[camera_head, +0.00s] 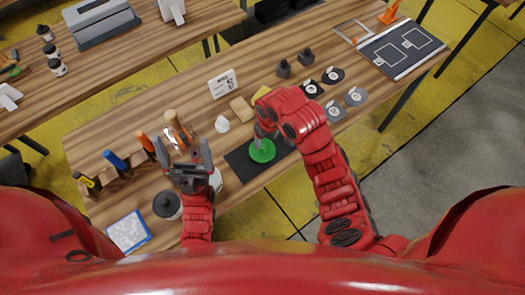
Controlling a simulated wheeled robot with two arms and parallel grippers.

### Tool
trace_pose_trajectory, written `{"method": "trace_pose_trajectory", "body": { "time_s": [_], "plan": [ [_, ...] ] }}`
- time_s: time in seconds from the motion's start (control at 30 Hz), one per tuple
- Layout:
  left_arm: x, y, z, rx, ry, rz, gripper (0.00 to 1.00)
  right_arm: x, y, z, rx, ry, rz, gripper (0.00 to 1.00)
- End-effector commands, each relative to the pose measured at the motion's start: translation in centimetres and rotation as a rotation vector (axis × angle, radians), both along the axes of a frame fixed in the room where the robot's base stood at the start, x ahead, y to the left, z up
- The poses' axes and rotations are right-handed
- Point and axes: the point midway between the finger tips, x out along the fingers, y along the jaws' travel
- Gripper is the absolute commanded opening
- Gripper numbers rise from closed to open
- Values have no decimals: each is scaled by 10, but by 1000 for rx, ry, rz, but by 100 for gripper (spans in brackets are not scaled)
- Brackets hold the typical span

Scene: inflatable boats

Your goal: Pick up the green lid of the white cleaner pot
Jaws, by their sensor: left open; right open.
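The green lid (263,152) is a round disc on the dark mat (238,166) near the middle of the table's front edge. My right gripper (263,137) is open and points down at the lid, its fingers overlapping the lid's upper part in the picture. I cannot tell whether they touch it. My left gripper (186,152) is open, to the left of the mat, and seems empty. A white pot (216,181) shows partly behind my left gripper; most of it is hidden. Another white pot with a black lid (167,205) stands further left.
A rack with several upright tools (115,162) stands at the left. A blue-edged pad (128,232) lies at the front left. A white cone (222,125), a tan block (242,109) and a label card (222,84) stand behind the mat. Several round patches (355,96) lie to the right.

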Motion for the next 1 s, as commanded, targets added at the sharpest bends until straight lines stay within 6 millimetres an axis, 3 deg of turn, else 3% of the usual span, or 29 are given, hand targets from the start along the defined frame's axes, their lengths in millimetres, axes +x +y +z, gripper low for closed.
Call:
{"method": "trace_pose_trajectory", "body": {
  "time_s": [0.17,0.4,0.77,1.0],
  "plan": [
    [0,0,-11,0,0,0,99,1,4,-17,2,0,0,67],
    [0,0,6,0,0,0,99,2,10,-42,-3,4,1,67],
    [0,0,7,0,0,0,99,4,11,-52,1,-3,1,67],
    [0,0,7,0,0,0,99,4,11,-52,0,-2,1,24]
  ]
}}
